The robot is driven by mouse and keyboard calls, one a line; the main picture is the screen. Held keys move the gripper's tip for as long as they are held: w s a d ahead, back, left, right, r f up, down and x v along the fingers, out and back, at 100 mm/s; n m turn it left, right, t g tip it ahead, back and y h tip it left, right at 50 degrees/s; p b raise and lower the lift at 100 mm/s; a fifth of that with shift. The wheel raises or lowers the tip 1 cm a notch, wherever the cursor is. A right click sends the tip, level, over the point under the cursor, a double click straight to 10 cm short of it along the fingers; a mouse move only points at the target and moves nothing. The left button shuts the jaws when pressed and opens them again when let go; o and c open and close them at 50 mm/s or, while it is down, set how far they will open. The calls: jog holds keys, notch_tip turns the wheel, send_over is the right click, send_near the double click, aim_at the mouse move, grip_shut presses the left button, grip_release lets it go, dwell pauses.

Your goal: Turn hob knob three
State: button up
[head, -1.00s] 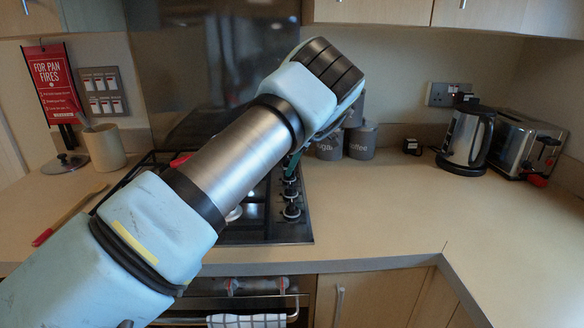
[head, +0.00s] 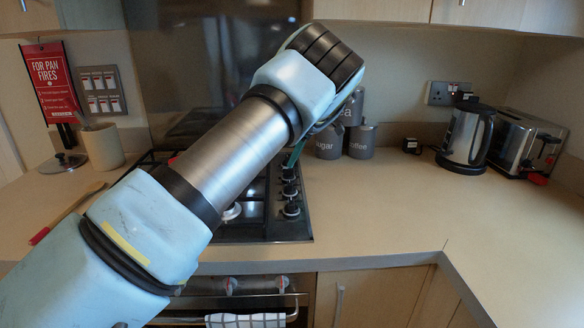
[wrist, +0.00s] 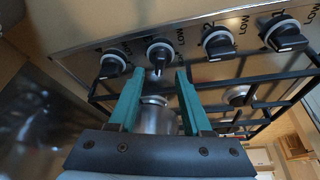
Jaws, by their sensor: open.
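The hob knobs are black on pale round bases, in a row along the steel hob (wrist: 190,25) in the wrist view. From left to right there are a first knob (wrist: 112,64), a second knob (wrist: 160,53), a third knob (wrist: 219,42) and a fourth knob (wrist: 284,34). Contact is not visible. In the head view my arm hides most of the gripper, and several knobs (head: 290,190) show beside it.
Black pan supports (wrist: 260,105) lie close to the fingers. The worktop (head: 390,210) right of the hob is clear.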

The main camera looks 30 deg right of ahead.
jog(key=b+v, duration=0.1)
jog(key=v, duration=0.6)
jog(key=shift+r, duration=0.1)
